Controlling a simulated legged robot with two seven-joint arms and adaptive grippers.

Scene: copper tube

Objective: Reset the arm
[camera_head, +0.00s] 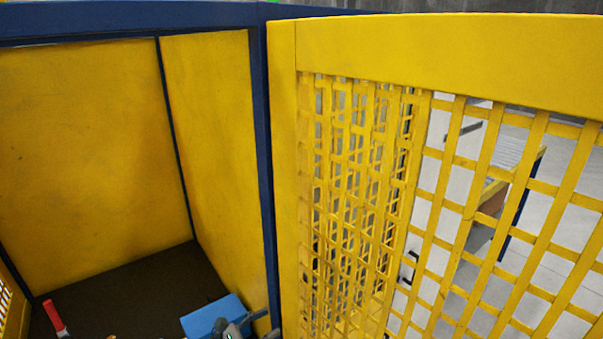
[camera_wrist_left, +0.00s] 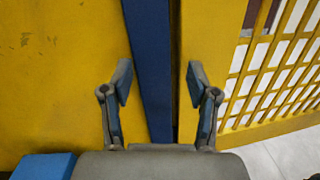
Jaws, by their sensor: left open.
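My left gripper (camera_wrist_left: 160,84) is open in the left wrist view, with its two fingers apart and nothing between them. Beyond the fingers stands a dark blue post (camera_wrist_left: 149,60) between yellow panels; I cannot tell whether a finger touches it. In the head view only a small part of the left gripper (camera_head: 266,324) shows at the bottom edge, beside a blue block (camera_head: 208,317). My right gripper is not in view.
A yellow mesh door (camera_head: 430,200) fills the right side. A cage with solid yellow walls (camera_head: 90,150) and a dark floor (camera_head: 140,287) is at left. A red-handled object (camera_head: 54,316) stands at the lower left. A table (camera_head: 515,160) shows beyond the mesh.

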